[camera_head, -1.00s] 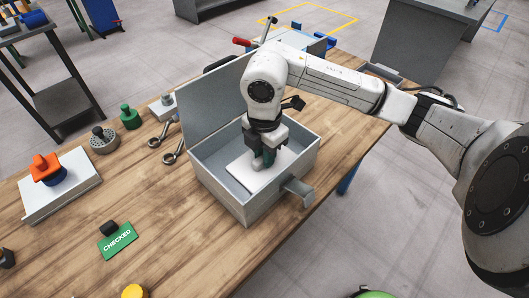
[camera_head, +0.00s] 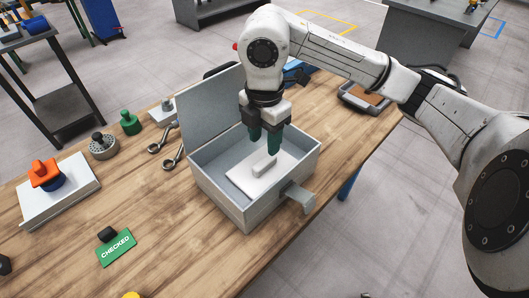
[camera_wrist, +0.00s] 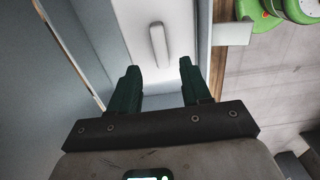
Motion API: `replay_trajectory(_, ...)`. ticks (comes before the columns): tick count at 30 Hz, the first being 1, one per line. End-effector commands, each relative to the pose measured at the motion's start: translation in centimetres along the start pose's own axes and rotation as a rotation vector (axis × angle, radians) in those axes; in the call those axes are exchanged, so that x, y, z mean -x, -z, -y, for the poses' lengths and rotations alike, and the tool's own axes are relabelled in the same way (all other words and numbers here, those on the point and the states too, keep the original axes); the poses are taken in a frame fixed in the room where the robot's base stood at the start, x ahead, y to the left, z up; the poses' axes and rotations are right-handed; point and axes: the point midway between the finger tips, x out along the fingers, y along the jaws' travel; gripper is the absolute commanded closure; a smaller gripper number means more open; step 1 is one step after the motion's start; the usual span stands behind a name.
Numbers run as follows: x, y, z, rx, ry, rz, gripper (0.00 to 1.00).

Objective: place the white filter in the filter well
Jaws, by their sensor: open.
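The white filter (camera_head: 240,182) is a flat plate with a raised bar handle (camera_head: 264,166). It lies inside the grey open box (camera_head: 222,205), whose inside is the well. In the wrist view the filter's handle (camera_wrist: 158,45) stands just beyond the fingertips. My gripper (camera_head: 264,149) has dark green fingers, spread apart and empty, above the handle and not touching it. In the wrist view my gripper (camera_wrist: 158,70) points at the plate. I cannot tell whether the plate is fully flat on the well floor.
The box's lid (camera_head: 210,108) stands open at its left and back. A latch (camera_head: 299,196) juts from the front right wall. Wrenches (camera_head: 172,152), a green weight (camera_head: 130,122) and a green "CHECKED" sign (camera_head: 116,246) lie left. The wooden table (camera_head: 180,222) is clear around the box's front.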

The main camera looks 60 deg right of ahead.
Motion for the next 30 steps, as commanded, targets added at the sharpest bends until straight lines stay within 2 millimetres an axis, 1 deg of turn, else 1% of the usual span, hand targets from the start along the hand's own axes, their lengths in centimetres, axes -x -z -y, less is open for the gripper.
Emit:
replay_trajectory(3,2.0,0.0,0.0,0.003,-0.001,0.003,0.52)
replay_trajectory(7,3.6,0.0,0.0,0.0,-0.001,0.002,0.52)
replay_trajectory(12,4.5,0.0,0.0,0.001,0.001,0.001,0.52)
replay_trajectory(23,4.9,0.0,0.0,0.0,0.001,0.0,0.52)
replay_trajectory(26,6.0,0.0,0.0,0.0,0.0,0.0,0.52)
replay_trajectory(27,6.8,0.0,0.0,0.0,0.0,0.0,0.52)
replay_trajectory(29,7.4,0.0,0.0,0.0,0.001,0.0,0.52)
replay_trajectory(30,8.1,0.0,0.0,0.0,0.001,0.0,0.52)
